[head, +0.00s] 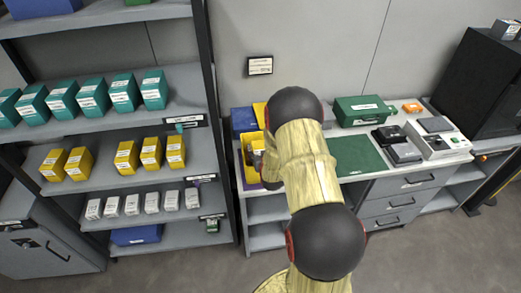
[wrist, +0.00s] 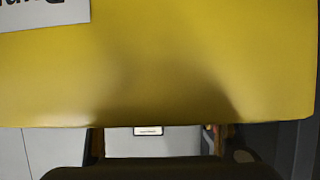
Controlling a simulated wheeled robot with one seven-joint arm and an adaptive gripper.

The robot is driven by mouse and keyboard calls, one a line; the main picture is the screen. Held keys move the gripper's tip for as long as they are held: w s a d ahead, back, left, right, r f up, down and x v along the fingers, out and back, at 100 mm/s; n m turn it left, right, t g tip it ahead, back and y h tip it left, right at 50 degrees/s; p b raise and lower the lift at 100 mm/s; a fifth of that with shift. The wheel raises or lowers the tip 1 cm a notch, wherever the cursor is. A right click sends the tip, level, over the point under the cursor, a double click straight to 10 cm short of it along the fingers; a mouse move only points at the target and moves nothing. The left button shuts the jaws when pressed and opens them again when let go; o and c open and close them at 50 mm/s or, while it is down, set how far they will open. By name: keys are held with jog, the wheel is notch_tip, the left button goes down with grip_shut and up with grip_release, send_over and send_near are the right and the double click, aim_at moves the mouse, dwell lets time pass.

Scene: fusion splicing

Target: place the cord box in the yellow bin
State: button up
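The yellow bin (head: 250,184) stands at the left end of the workbench, partly hidden by my arm. My gripper (head: 257,158), dark and small in the head view, is at the bin, mostly covered by my arm. In the wrist view a yellow box (wrist: 180,70) with a white label corner fills the upper half, very close to the camera. It appears to be held by my gripper; the label is only partly in frame, so its full name is not readable. The fingertips on it are hidden. A dark gripper part shows along the bottom of the wrist view.
A blue bin (head: 243,120) stands behind the yellow one. The shelf rack (head: 212,130) at left holds teal, yellow and white boxes, with a gap in the yellow row. A green mat (head: 358,155), green case (head: 362,110) and devices (head: 398,148) occupy the bench.

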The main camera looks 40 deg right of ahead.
jog(key=shift+o, duration=0.4)
jog(key=shift+r, duration=0.1)
jog(key=shift+r+p, duration=0.55)
jog(key=shift+p, duration=0.25)
jog(key=v, duration=1.2)
jog(key=w+a+r+n+g+y, duration=0.1)
jog(key=a+r+n+g+y, duration=0.2)
jog(key=a+r, duration=1.25)
jog(key=s+a+r+n+g+y, duration=0.1)
jog(key=s+a+r, duration=0.2)
jog(key=s+a, duration=0.2)
jog(key=s+a+r+n+g+y, duration=0.1)
jog(key=s+a+r, duration=0.3)
jog(key=s, duration=0.6)
jog(key=s+a+r+n+y, duration=0.1)
jog(key=s+a+r+y, duration=0.1)
jog(key=s+a+r, duration=0.2)
jog(key=s+a, duration=0.1)
jog(key=s, duration=0.2)
jog(key=shift+s+a+g+p, duration=0.25)
jog(key=shift+a+g+p, duration=0.05)
jog(key=shift+a+g, duration=0.1)
